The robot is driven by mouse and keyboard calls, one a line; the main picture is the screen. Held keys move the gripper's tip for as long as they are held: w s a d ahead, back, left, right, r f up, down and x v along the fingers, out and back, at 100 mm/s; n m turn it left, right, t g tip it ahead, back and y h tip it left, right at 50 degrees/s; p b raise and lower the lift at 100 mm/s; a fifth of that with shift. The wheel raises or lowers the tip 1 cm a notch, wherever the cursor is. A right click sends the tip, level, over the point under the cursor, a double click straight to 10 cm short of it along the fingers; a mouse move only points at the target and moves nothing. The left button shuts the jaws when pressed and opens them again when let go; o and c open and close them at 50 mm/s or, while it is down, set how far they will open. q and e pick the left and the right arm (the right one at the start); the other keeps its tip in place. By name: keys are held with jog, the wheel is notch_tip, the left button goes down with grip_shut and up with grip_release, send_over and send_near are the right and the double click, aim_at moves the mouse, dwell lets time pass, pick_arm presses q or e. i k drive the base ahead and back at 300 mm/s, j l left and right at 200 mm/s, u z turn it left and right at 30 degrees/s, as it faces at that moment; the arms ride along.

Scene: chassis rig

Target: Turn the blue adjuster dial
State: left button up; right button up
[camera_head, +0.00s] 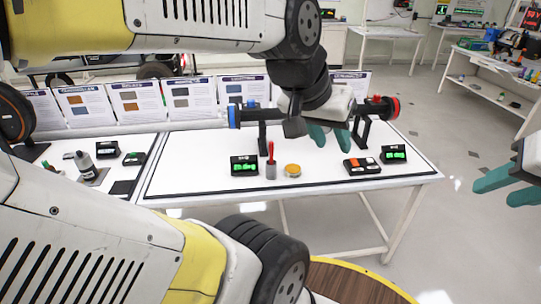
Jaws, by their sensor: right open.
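The blue adjuster dial (234,116) is at the left end of a dark horizontal bar on the white table. Stands hold the bar up, and a red dial (392,107) is at its right end. My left gripper (328,134) is in front of the bar's middle, right of the blue dial and apart from it. Its teal fingers are spread with nothing seen between them. Its wrist hides part of the bar. My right gripper (506,183) is at the right picture edge, open and empty, away from the table.
The white table (215,190) bears a display box (244,166), a grey holder with a red tool (271,168), a yellow round container (292,170), a button box (361,166) and another display (393,154). Posters stand behind. Floor is free to the right.

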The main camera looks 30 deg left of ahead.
aim_at(251, 103)
jog(key=u, duration=1.3)
jog(key=i+u, duration=0.25)
jog(key=i, duration=0.35)
jog(key=i+l+u, duration=0.2)
jog(key=i, duration=0.35)
